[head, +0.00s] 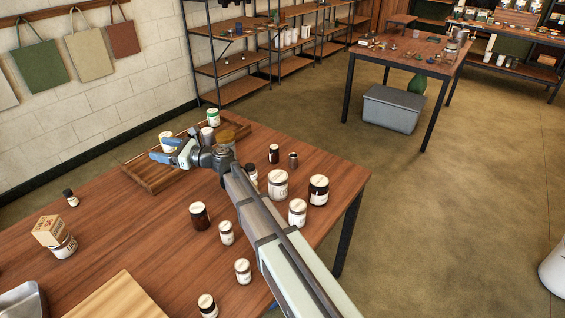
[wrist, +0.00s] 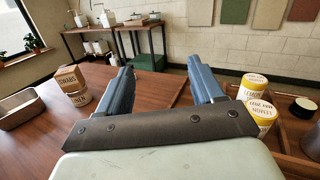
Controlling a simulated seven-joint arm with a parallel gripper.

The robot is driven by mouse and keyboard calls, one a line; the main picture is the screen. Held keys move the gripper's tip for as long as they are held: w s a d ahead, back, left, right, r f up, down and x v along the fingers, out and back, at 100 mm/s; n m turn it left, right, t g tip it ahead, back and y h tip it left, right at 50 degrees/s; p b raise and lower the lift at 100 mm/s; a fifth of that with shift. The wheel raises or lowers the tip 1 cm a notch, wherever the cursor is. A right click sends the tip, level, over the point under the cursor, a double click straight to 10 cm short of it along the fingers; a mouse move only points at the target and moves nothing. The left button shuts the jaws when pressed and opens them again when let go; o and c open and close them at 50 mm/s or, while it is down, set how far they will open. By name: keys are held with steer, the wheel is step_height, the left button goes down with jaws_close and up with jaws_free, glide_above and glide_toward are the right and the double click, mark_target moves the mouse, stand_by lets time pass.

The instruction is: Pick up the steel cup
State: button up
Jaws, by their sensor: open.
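My gripper (head: 160,150) is open, with its blue fingers apart over the near left part of a wooden tray (head: 152,187). In the wrist view, nothing is between the fingers of my gripper (wrist: 160,68). No cup can be identified for certain. A small greyish-brown cylinder (head: 293,159) stands on the table beyond my arm, right of a small dark jar (head: 274,153); it may be the steel cup, but it is too small to tell. My gripper is well to its left. My arm hides part of the table.
Several white and dark jars (head: 277,184) stand around my arm. A box on a jar (head: 49,231), a metal pan (head: 22,301) and a wooden board (head: 115,300) are at the left. The table's middle left is clear.

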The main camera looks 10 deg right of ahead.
steer(key=w+d+r+n+h, duration=0.1)
steer(key=w+d+r+h, duration=0.1)
steer(key=w+d, duration=0.5)
steer(key=w+d+r+t+h, duration=0.15)
steer(key=w+d, duration=0.25)
steer(key=d, duration=0.7)
steer(key=w+d+r+n+g+h, duration=0.1)
steer(key=w+d+r+h, duration=0.15)
steer(key=w+d, duration=0.4)
steer(key=m+g+h, duration=0.7)
steer(key=h, duration=0.5)
glide_above(293, 160)
steer(key=w, duration=0.2)
step_height(293, 160, down, 10)
step_height(293, 160, down, 8)
steer(key=shift+a+r, duration=0.1)
steer(key=shift+s+d+f, duration=0.1)
steer(key=shift+d+f, duration=0.05)
steer(key=shift+f, duration=1.15)
steer(key=shift+s+d+f, duration=0.1)
steer(key=shift+d+f, duration=0.05)
steer(key=shift+f, duration=1.15)
steer(key=shift+c, duration=0.5)
